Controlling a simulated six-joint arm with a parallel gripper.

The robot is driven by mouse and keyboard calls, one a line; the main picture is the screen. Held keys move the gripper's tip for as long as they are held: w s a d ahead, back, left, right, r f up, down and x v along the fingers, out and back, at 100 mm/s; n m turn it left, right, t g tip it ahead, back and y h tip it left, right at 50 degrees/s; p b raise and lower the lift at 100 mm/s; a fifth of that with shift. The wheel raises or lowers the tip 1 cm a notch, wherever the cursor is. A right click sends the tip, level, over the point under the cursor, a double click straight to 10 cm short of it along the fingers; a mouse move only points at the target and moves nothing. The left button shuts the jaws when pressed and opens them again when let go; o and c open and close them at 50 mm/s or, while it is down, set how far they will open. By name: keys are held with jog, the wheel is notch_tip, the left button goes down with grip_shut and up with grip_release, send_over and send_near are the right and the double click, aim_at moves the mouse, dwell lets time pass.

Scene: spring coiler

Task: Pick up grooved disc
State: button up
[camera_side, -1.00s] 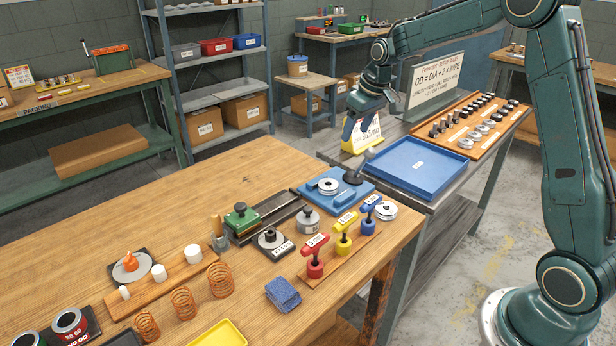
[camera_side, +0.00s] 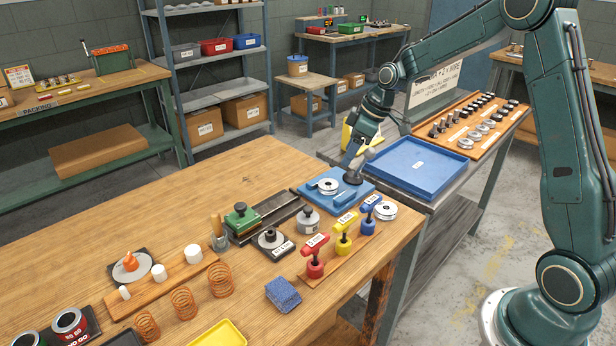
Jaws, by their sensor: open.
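Several silver grooved discs show. One grooved disc (camera_side: 328,187) lies on the blue fixture (camera_side: 312,199) near the bench's right end. Another grooved disc (camera_side: 386,211) lies at the end of the wooden strip with the coloured handles. More grooved discs (camera_side: 474,137) sit in a row on the wooden board at the back right. My gripper (camera_side: 352,163) is open and points down just above the back of the blue fixture, up and right of its disc. It overlaps the fixture's lever in the picture, and I cannot tell whether they touch. No disc shows between its fingers.
An empty blue tray (camera_side: 420,170) lies right of the gripper. A dark round knob base (camera_side: 353,178) stands on the fixture under the gripper. Red, yellow and blue T-handles (camera_side: 342,235) stand in front. The bench's back middle is clear.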

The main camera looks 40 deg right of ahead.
send_over(333, 184)
jog(key=s, duration=0.2)
jog(key=shift+w+d+f, duration=0.1)
jog(key=shift+d+f, duration=0.1)
jog(key=shift+f, duration=1.15)
jog(key=shift+d+f, duration=0.15)
jog(key=shift+f, duration=1.2)
jog(key=shift+f, duration=0.1)
jog(key=shift+x, duration=2.5)
jog(key=shift+d, duration=0.1)
jog(key=c, duration=1)
